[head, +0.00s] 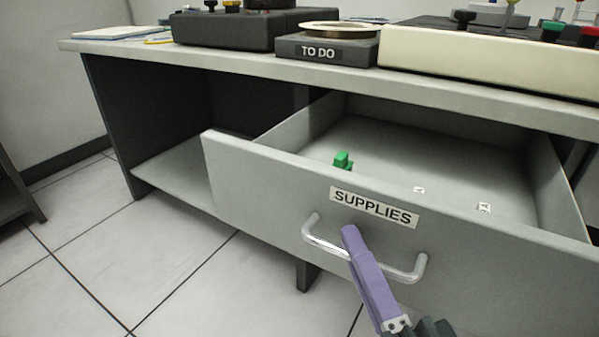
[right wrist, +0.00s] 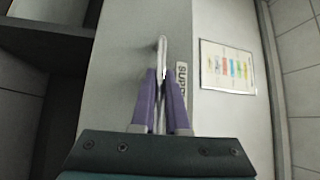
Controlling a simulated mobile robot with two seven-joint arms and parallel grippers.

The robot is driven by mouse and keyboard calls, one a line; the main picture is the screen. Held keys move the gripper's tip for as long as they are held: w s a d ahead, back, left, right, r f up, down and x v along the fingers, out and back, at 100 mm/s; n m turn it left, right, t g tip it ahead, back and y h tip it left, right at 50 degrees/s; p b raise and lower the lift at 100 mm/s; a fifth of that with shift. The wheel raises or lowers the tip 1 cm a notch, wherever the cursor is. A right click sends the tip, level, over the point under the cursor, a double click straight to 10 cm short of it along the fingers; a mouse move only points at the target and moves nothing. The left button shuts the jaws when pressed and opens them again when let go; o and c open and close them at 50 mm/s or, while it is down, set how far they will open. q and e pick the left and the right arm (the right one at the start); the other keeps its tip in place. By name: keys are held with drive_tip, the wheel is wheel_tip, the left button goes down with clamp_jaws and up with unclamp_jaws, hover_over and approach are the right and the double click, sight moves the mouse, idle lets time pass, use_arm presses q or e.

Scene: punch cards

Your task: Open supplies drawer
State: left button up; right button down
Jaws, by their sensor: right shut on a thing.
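The supplies drawer (head: 270,185) is pulled well out from under the desk in the head view, with a "SUPPLIES" label on its front. Its metal handle (head: 318,240) is a bar along the front. My right gripper (head: 350,236) has its purple fingers at the middle of the handle. In the right wrist view the purple fingers (right wrist: 163,90) are shut on the handle bar (right wrist: 162,55), one on each side. A green object (head: 342,160) and small white labelled pieces (head: 484,208) lie inside the drawer. My left gripper is not in view.
The desk top (head: 230,62) above holds a "TO DO" tray (head: 327,48), a dark box (head: 225,30) and a cream device (head: 470,58). An open shelf (head: 175,175) is left of the drawer. The tiled floor (head: 180,265) in front is clear.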

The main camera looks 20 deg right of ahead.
drive_tip(key=shift+s+a, duration=0.35)
drive_tip(key=shift+a, duration=0.1)
drive_tip(key=c, duration=1.2)
unclamp_jaws()
drive_tip(key=s+f, duration=0.1)
drive_tip(key=s, duration=0.9)
drive_tip(key=shift+a+f, duration=0.15)
drive_tip(key=shift+a, duration=0.15)
